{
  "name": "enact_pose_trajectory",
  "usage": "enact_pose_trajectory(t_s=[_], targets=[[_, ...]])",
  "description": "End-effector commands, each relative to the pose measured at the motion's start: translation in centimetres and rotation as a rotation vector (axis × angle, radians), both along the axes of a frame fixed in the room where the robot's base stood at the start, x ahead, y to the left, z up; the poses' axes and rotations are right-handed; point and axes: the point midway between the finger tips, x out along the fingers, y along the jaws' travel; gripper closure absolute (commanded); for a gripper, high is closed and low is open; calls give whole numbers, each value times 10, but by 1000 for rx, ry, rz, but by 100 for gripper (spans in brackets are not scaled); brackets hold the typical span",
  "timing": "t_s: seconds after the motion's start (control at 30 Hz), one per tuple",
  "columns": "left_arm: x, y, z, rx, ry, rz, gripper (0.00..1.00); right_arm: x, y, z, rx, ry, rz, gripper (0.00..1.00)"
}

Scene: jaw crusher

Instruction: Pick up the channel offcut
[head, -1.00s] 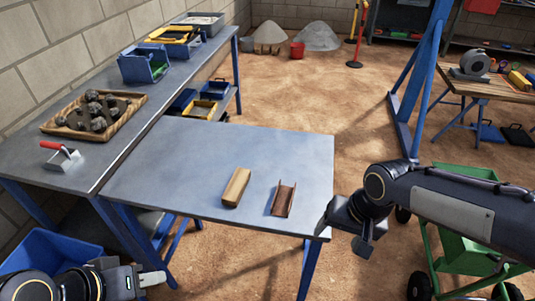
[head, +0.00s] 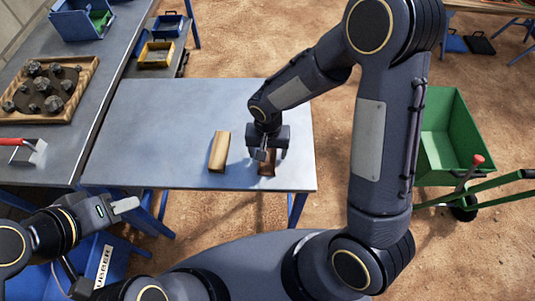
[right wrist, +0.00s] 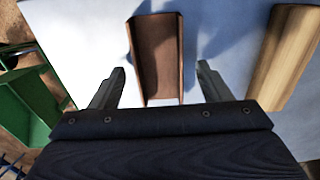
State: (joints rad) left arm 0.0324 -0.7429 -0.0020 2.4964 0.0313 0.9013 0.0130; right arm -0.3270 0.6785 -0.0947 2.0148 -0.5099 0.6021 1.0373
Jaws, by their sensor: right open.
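The channel offcut (head: 267,168) is a short rusty-brown U-shaped piece on the grey table (head: 160,120), partly hidden by my right gripper in the head view. In the right wrist view the channel offcut (right wrist: 157,55) lies lengthwise, its near end between the fingers. My right gripper (head: 268,155) is open above it; in the right wrist view its fingers (right wrist: 161,82) stand on either side, apart from the channel's walls. Whether the fingertips are at its height I cannot tell. My left gripper (head: 125,208) is at the lower left, away from the offcut, its opening unclear.
A wooden block (head: 219,152) lies just left of the channel, near my right gripper. A wooden tray (head: 83,95) of dark rocks and a red-handled trowel (head: 30,148) are on the left bench. A green cart (head: 450,135) stands right of the table.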

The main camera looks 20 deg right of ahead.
Motion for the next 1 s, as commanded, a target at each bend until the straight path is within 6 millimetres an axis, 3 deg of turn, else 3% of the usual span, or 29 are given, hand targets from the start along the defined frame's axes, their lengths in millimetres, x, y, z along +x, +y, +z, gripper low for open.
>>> enact_pose_trajectory(t_s=[0.1,0.33,0.8,1.0], targets=[[0,0,1,0,0,0,64,-1,0,-10,1,2,-1,29],[0,0,0,0,0,0,64,0,0,-11,1,0,0,29],[0,0,0,0,0,0,64,0,0,-10,1,0,-1,88],[0,0,1,0,0,0,64,0,0,-10,2,-2,0,88]])
